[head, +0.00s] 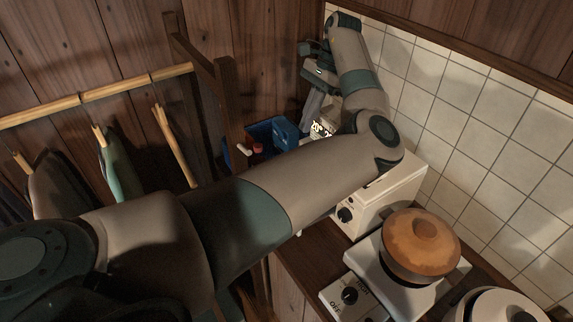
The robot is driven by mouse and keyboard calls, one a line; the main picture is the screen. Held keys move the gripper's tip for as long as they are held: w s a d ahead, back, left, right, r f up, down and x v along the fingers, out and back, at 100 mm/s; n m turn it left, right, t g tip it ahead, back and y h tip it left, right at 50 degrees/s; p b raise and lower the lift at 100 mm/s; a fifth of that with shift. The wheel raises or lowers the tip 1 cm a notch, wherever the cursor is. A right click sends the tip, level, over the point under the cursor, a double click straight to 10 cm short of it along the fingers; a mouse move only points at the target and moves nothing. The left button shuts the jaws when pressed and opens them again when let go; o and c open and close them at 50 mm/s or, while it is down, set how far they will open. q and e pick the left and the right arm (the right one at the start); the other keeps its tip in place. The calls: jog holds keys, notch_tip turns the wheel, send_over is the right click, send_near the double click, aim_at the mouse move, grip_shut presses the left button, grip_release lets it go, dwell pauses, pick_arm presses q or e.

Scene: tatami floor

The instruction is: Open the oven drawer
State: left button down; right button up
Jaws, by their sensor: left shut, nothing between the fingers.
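The oven is most likely the white box-shaped appliance (398,197) with a dark knob on its front, standing on the wooden counter by the tiled wall. My left arm crosses in front of it and hides much of its top and front. No drawer or its handle can be made out. My left gripper (308,112) is beyond the oven, near the wooden wall at the back. It hangs downward, shut and empty, apart from the oven. My right gripper is out of view.
A brown-lidded pot (421,243) sits on a white stove (366,270) to the right of the oven. A white rounded appliance (497,306) is at the bottom right. A blue container (273,133) stands near the back wall. Clothes hang on a wooden rail (120,92) at left.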

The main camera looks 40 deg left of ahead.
pick_arm(q)
jog(key=p+x, duration=0.4)
jog(key=x, duration=1.5)
jog(key=shift+a+f+p, duration=0.2)
jog(key=shift+f+p, duration=0.15)
jog(key=shift+p, duration=0.05)
jog(key=shift+a+f, duration=0.1)
jog(key=shift+a, duration=0.05)
